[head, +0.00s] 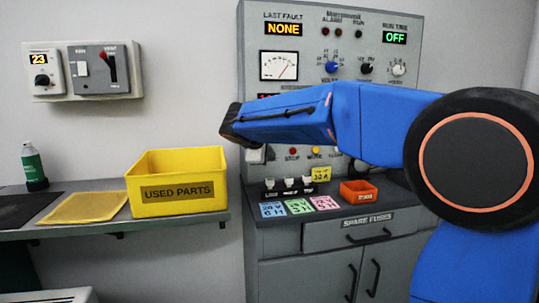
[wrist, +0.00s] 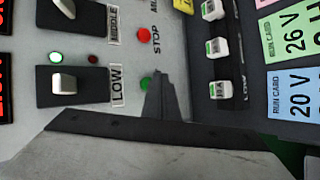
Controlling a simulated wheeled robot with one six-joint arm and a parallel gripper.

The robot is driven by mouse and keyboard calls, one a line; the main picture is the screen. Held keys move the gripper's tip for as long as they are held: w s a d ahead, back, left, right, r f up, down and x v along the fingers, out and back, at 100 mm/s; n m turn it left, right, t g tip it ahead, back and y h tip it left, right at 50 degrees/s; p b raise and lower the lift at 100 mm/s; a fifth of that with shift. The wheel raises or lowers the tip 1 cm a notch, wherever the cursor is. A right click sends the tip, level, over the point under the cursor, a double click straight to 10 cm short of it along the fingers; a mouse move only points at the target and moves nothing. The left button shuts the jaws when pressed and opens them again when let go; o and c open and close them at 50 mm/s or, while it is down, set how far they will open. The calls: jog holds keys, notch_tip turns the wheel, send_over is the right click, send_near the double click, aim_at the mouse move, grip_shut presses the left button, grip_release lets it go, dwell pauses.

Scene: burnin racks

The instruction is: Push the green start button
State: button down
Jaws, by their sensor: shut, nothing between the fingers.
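The green start button (wrist: 145,84) shows in the wrist view on the grey panel, below the red STOP button (wrist: 144,34). My gripper (wrist: 160,92) is shut and empty. Its dark narrow tip lies right beside the green button in the picture and covers part of its right side; I cannot tell whether they touch. In the head view my gripper (head: 231,125) is at the left end of the blue arm, in front of the control panel (head: 259,30). The STOP button also shows there (head: 292,152), but I cannot make out the green button.
A LOW rocker switch (wrist: 63,86) with a lit green lamp (wrist: 56,57) is left of the button. Breakers (wrist: 215,47) and run cards (wrist: 290,92) are at right.

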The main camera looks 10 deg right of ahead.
jog(key=shift+w, duration=0.15)
jog(key=shift+w, duration=0.25)
jog(key=shift+w, duration=0.4)
dwell(0.9)
jog(key=shift+s, duration=0.8)
jog(key=shift+s, duration=0.1)
jog(key=shift+s, duration=2.45)
